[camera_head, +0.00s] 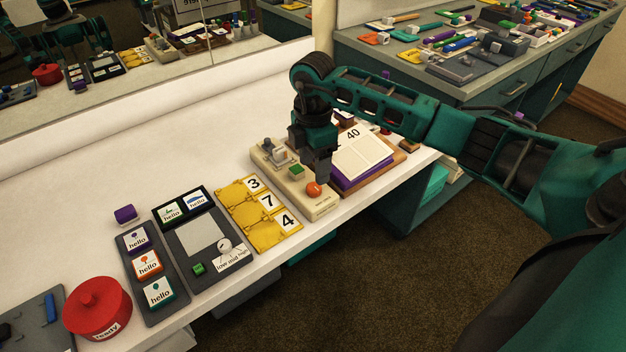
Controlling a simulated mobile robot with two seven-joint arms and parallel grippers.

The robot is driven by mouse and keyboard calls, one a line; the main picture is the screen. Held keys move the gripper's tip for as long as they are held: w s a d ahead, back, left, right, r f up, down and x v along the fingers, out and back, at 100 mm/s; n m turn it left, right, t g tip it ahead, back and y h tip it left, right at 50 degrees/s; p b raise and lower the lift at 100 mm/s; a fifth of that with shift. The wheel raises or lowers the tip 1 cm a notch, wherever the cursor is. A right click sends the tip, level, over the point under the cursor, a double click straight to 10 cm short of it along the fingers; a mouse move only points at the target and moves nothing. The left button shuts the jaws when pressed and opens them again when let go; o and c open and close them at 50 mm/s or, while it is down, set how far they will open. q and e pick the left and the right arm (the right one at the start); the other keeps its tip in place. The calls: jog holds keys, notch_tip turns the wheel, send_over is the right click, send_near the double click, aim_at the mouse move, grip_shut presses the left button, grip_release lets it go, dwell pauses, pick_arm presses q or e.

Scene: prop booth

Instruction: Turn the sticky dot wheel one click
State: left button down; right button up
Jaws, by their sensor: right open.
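A beige device (271,160) stands on the white counter. It carries a small green block (296,171), grey parts at its back and a round orange piece (314,189) near its front end. The orange piece looks like the sticky dot wheel, but I cannot be sure. My right gripper (322,179) points down over the front of the device, open, with its fingertips just behind and above the orange piece. I cannot tell whether they touch it. The gripper hides part of the device. My left gripper is not in view.
A flip pad reading 40 (362,150) stands close right of the device. Yellow number tiles (259,211) lie close left. Farther left are a dark panel (205,243), hello cards (149,263) and a red pot (97,309). The counter behind is clear up to the mirror.

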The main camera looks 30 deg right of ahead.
aim_at(314, 186)
jog(key=shift+f, duration=2.75)
jog(key=shift+c, duration=0.4)
jog(key=c, duration=1)
jog(key=shift+o, duration=0.2)
jog(key=shift+n, duration=0.4)
jog(key=n, duration=0.8)
jog(key=shift+b, duration=0.35)
jog(key=n, duration=0.5)
jog(key=shift+b, duration=0.4)
jog(key=shift+n+b, duration=0.45)
jog(key=shift+n, duration=1.55)
